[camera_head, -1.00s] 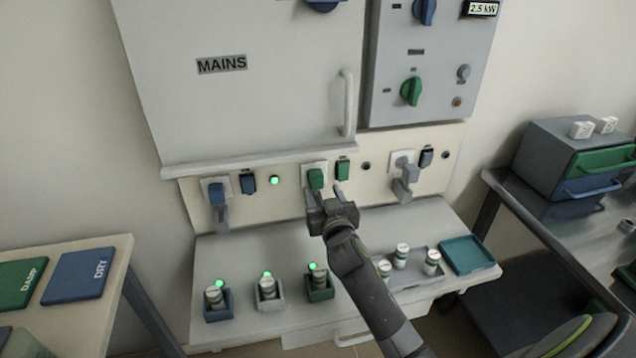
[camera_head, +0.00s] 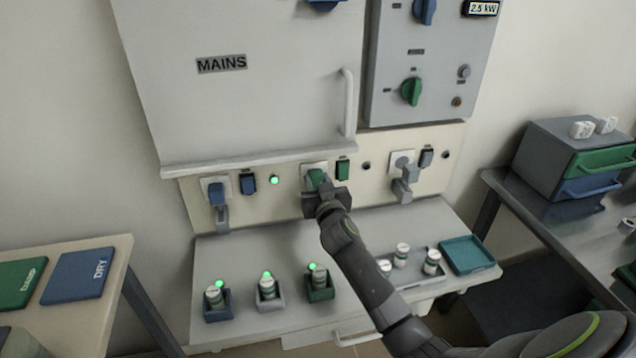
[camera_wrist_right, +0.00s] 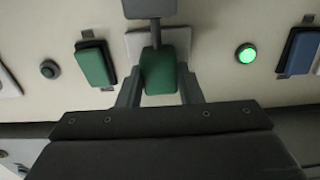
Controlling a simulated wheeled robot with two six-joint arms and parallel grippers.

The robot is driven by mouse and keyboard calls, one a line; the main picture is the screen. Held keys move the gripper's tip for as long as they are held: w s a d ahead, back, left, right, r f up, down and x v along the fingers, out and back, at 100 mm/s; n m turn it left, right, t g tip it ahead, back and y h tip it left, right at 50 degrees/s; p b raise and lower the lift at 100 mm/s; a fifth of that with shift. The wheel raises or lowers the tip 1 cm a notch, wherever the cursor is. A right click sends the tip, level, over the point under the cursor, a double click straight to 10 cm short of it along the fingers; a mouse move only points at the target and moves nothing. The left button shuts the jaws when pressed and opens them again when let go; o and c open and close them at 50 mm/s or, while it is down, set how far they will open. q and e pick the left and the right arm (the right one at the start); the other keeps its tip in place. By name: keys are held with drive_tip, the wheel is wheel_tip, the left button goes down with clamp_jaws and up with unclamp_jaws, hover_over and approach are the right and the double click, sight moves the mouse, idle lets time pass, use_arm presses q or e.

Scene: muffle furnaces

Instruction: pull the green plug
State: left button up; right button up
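The green plug (camera_head: 316,177) sits at a pale socket on the panel under the MAINS cabinet. My right gripper (camera_head: 322,186) is at the plug, partly covering it in the head view. In the right wrist view the green plug (camera_wrist_right: 158,72) lies between the two fingers of my right gripper (camera_wrist_right: 161,85). The fingers lie close along both its sides, with no clear gap, and look shut on it. The plug shows no visible gap from its socket. My left gripper is not in view.
A green switch (camera_head: 343,169) is just right of the plug; a lit green lamp (camera_head: 274,181) is to its left. A blue plug (camera_head: 216,193) and a grey plug (camera_head: 410,172) flank it. Below, a shelf (camera_head: 250,245) carries vials in holders and a teal tray (camera_head: 467,255).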

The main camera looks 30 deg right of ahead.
clamp_jaws()
drive_tip(key=v, duration=0.3)
drive_tip(key=shift+s+f+p, duration=0.15)
drive_tip(key=shift+s+p, duration=0.2)
drive_tip(key=shift+p, duration=0.05)
drive_tip(key=shift+o, duration=1.5)
unclamp_jaws()
drive_tip(key=shift+s, duration=0.1)
drive_tip(key=o, duration=0.3)
drive_tip(key=shift+s+a, duration=0.1)
drive_tip(key=v, duration=1.7)
